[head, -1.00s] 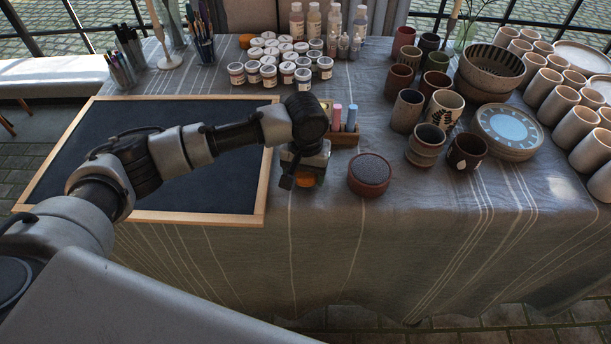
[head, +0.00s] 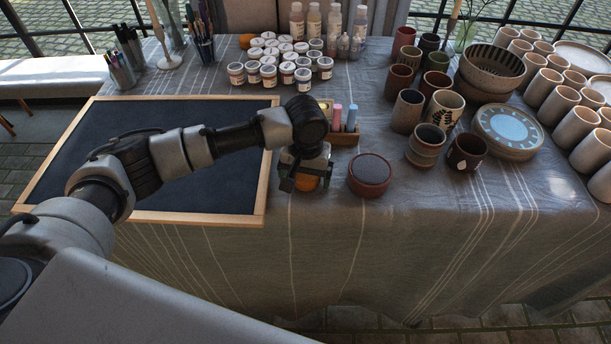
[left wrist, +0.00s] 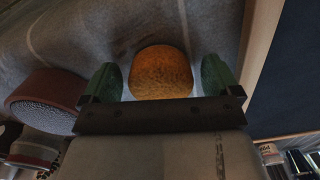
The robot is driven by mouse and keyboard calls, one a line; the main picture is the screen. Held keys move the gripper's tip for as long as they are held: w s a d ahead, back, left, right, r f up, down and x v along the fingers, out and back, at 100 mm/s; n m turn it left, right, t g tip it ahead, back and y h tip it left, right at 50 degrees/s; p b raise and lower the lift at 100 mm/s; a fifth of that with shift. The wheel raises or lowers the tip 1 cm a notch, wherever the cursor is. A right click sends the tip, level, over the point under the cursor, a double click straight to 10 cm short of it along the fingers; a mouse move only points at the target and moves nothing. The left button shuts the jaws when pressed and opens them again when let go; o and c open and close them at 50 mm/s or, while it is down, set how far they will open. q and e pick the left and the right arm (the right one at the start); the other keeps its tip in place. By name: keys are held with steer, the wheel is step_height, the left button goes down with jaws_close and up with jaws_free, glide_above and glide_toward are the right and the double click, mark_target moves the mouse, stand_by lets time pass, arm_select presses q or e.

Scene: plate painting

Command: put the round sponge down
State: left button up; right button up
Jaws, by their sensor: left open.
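The round orange sponge (head: 307,182) sits on the grey tablecloth (head: 330,235), just right of the board's lower right corner. It also shows in the left wrist view (left wrist: 161,73), between two green fingertips with a gap on each side. My left gripper (head: 306,180) points down over the sponge and is open. Its fingers (left wrist: 161,84) do not touch the sponge. My right gripper is in neither view.
A dark chalkboard with a wooden frame (head: 262,190) lies to the left. A round reddish-brown pot with a dark top (head: 370,175) stands close on the right. A small wooden box with chalks (head: 343,134) is behind. Cups and bowls fill the right side.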

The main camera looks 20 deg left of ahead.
arm_select(q)
step_height(320, 180, up, 12)
steer(key=p, duration=0.1)
steer(key=shift+f, duration=0.15)
stand_by(0.4)
